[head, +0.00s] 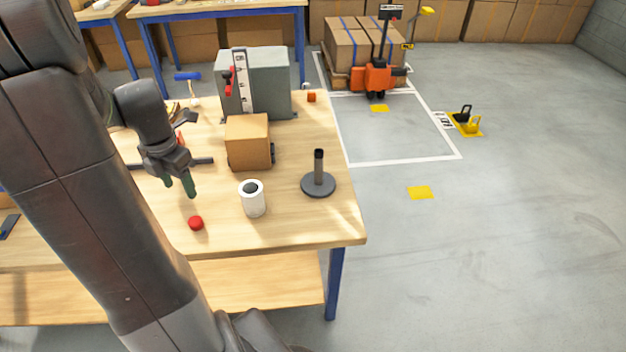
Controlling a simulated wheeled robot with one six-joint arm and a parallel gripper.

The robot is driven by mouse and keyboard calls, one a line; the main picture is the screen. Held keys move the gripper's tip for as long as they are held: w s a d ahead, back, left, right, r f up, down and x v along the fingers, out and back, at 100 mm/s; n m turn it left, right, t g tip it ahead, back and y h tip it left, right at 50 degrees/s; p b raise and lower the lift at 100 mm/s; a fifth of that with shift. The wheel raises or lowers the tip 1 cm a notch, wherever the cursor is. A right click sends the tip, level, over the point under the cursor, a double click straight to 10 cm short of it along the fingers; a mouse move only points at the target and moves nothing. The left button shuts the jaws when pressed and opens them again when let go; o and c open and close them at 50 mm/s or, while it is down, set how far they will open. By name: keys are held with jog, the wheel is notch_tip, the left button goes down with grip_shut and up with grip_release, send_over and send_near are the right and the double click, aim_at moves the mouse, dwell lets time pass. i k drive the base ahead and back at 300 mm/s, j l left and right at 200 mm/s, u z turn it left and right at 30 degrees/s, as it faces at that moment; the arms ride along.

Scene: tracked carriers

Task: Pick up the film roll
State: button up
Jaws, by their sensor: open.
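The film roll looks to be the white upright cylinder (253,204) with a dark hole in its top, standing on the wooden workbench (290,228) near its front edge. My gripper (190,187) points down above the bench, to the left of the roll and apart from it. Its greenish fingertips are open with nothing visible between them. Nothing covers the roll in the head view.
A dark spindle on a round base (318,188) stands right of the roll. A red knob-like object (196,223) lies left of it. A cardboard-coloured box (248,146) and a grey cabinet (262,84) stand behind. The bench's front right corner is clear.

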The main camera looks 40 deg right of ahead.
aim_at(253, 199)
jog(key=i+j+z, duration=0.15)
jog(key=z, duration=0.2)
jog(key=i+j+z, duration=0.15)
jog(key=j+z, duration=0.2)
